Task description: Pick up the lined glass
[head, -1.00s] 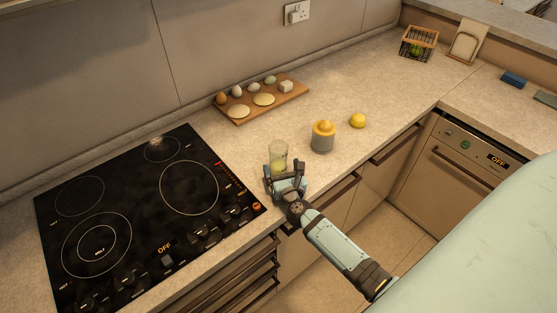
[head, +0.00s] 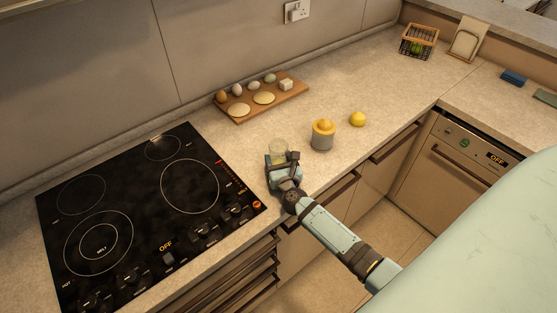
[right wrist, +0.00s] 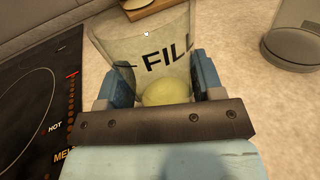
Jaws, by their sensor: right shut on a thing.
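The lined glass (head: 278,147) is a clear glass on the counter, just right of the cooktop. In the right wrist view the glass (right wrist: 148,50) shows dark "FILL" lettering and something pale yellow-green at its bottom. My right gripper (head: 284,162) is at the glass, with one blue finger on each side of it. It is shut on the glass; in the right wrist view the fingers (right wrist: 160,82) flank its lower part. In the head view the gripper hides the lower part of the glass. I cannot tell whether the glass is off the counter. My left gripper is not in view.
A black cooktop (head: 130,215) lies at left. A grey and yellow juicer (head: 322,136) and a lemon (head: 358,119) stand right of the glass. A wooden board (head: 292,94) with eggs and pale discs lies behind. Counter between glass and board is clear.

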